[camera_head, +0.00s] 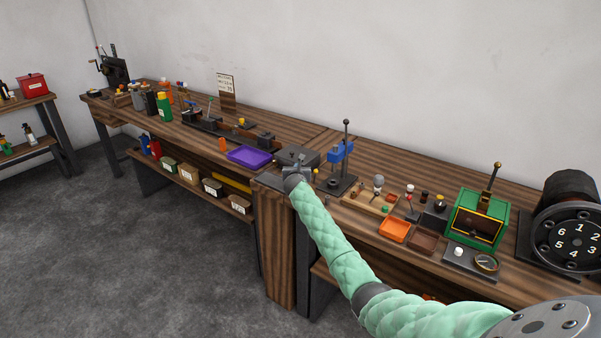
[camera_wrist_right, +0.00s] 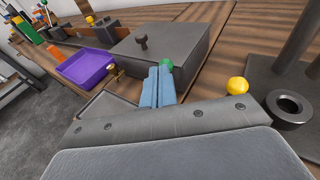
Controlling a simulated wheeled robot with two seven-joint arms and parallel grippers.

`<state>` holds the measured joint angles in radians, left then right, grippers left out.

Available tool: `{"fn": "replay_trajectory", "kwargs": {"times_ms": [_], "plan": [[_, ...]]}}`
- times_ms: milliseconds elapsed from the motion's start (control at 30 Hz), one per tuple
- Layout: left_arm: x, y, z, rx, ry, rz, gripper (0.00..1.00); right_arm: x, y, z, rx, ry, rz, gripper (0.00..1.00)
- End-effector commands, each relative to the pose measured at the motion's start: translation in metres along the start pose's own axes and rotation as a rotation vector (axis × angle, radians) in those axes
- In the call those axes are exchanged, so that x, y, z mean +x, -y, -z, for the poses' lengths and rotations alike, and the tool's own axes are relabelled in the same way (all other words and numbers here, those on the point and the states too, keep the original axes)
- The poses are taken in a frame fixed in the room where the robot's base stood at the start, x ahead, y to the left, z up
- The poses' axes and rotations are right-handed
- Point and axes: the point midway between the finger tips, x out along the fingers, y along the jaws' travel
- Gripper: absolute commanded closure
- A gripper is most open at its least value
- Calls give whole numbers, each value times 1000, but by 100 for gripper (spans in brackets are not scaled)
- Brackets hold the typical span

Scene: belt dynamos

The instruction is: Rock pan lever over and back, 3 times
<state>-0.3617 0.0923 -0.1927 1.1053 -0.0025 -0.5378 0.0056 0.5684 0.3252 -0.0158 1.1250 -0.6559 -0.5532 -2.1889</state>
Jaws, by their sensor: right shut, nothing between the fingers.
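My right gripper (camera_head: 297,172) is over the middle of the long bench, beside a dark grey box (camera_head: 297,155). In the right wrist view its two blue-grey fingers (camera_wrist_right: 158,86) are together with nothing between them. A green ball knob (camera_wrist_right: 166,66) shows just beyond the fingertips; I cannot tell if they touch it. A yellow ball knob (camera_wrist_right: 237,86) is to the right and a small brass knob (camera_wrist_right: 113,71) to the left. I cannot tell which knob belongs to the pan lever. A grey shallow pan-like piece (camera_wrist_right: 100,108) is partly hidden behind my gripper. My left gripper is not in view.
A purple tray (camera_head: 249,156) lies left of the box. A stand with a blue block (camera_head: 340,151) and tall rod rises close on the right. Further right are an orange tray (camera_head: 394,230), a green box (camera_head: 478,220) and a numbered black drum (camera_head: 578,240).

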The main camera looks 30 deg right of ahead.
Motion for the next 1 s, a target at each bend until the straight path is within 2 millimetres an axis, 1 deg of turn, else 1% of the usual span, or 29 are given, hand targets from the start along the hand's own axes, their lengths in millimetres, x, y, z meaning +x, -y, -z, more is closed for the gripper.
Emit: {"fn": "replay_trajectory", "kwargs": {"times_ms": [100, 267, 433, 667, 767, 1000], "plan": [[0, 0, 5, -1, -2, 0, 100, 6, -4, -2, -2, 0, 1, 100], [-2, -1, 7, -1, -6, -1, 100, 13, -11, -7, -4, 0, 1, 100], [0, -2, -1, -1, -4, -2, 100, 20, -20, -12, -3, 1, 1, 100], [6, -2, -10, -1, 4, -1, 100, 27, -33, -13, -2, 0, 1, 100], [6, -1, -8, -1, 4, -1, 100, 30, -37, -14, -1, 0, 1, 100], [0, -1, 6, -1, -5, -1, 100, 35, -44, -13, -1, 0, 1, 100]]}}
